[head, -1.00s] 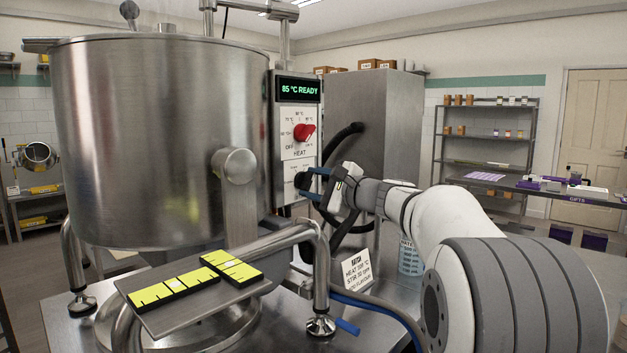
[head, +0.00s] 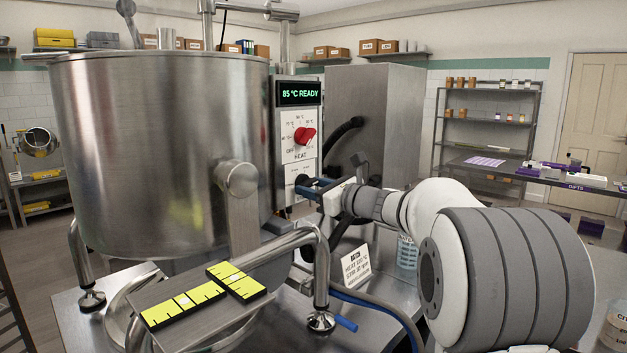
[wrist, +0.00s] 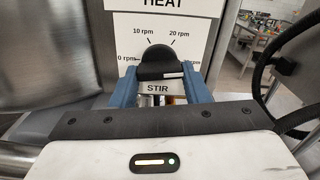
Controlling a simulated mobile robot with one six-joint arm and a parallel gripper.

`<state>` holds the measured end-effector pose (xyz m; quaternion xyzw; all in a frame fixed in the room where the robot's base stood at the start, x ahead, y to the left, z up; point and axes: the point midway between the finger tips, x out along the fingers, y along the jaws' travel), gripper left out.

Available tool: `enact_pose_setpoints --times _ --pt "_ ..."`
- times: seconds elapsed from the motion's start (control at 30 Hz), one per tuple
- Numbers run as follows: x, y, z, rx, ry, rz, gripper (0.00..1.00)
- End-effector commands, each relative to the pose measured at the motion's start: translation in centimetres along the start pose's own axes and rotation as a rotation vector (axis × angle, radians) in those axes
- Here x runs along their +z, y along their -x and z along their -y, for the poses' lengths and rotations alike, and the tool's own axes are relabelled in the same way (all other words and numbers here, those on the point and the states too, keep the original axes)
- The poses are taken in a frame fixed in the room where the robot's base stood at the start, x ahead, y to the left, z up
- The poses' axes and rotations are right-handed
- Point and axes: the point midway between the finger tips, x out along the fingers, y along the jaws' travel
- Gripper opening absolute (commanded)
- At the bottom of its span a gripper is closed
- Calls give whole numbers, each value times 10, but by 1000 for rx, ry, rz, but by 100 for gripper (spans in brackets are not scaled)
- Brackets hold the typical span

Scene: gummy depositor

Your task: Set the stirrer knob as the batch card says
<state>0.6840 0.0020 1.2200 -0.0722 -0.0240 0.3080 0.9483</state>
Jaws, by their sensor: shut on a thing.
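The black stirrer knob (wrist: 160,62) is between the blue fingers of my gripper (wrist: 160,88) in the wrist view, and the gripper is shut on it. A white line shows on the knob's right side. Marks for 0, 10 and 20 rpm are visible around it, with STIR below; the right end of the scale is hidden by a finger. In the head view my gripper (head: 307,185) is at the lower control panel (head: 297,172), and the knob is hard to make out. The batch card (head: 356,266) stands on the bench; its HEAT and STIR lines are too blurred to read surely.
A red HEAT knob (head: 305,136) and a display (head: 299,93) reading 85 °C READY are above the gripper. The steel kettle (head: 160,150) is to the left. A black hose (head: 345,135) and a blue cup (head: 407,252) are close to my arm.

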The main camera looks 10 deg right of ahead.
Motion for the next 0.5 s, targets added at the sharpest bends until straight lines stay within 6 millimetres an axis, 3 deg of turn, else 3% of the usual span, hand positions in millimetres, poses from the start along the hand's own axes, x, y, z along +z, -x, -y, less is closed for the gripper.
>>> enact_pose_setpoints --times 0.5 --pt "-3 0 -2 2 -167 -6 19"
